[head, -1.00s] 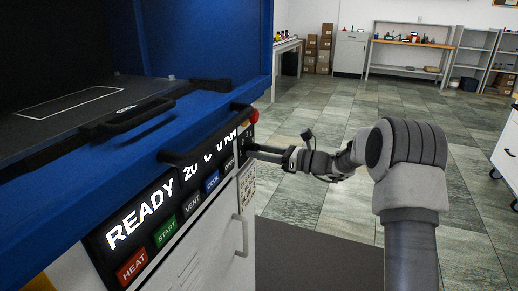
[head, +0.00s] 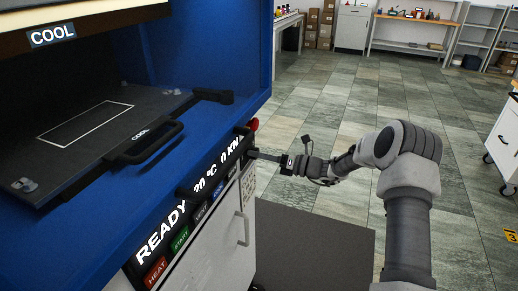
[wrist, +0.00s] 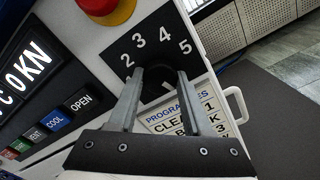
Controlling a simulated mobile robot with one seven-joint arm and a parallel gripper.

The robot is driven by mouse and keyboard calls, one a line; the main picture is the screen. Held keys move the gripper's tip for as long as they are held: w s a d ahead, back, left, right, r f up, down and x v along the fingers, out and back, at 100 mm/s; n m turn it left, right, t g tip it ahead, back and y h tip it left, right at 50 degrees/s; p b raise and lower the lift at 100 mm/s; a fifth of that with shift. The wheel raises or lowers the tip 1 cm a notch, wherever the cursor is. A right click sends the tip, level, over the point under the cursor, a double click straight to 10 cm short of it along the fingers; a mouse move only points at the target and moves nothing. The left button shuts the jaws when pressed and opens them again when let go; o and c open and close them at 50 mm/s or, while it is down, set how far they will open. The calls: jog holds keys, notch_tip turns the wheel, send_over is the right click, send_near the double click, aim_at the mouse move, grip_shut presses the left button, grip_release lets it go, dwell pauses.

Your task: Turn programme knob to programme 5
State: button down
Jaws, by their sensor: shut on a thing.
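The black programme knob (wrist: 158,88) is in the wrist view, on a black dial plate (wrist: 136,45) with white numbers 2, 3, 4 and 5 around it. My gripper (wrist: 160,76) is shut on the knob, with one finger on each side. The fingers hide much of the knob, and I cannot tell which number it points to. In the head view my gripper (head: 255,154) reaches the right end of the press's front panel (head: 190,215); the knob is too small to make out there.
A red emergency button (wrist: 108,8) on a yellow base sits just above the dial. A programme list (wrist: 185,112) lies below it. The floor to the right is open.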

dwell(0.4)
jog(key=shift+c, duration=1.7)
grip_release()
jog(key=p+v, duration=0.1)
jog(key=v, duration=1.6)
jog(key=shift+d, duration=0.25)
jog(key=shift+s, duration=0.15)
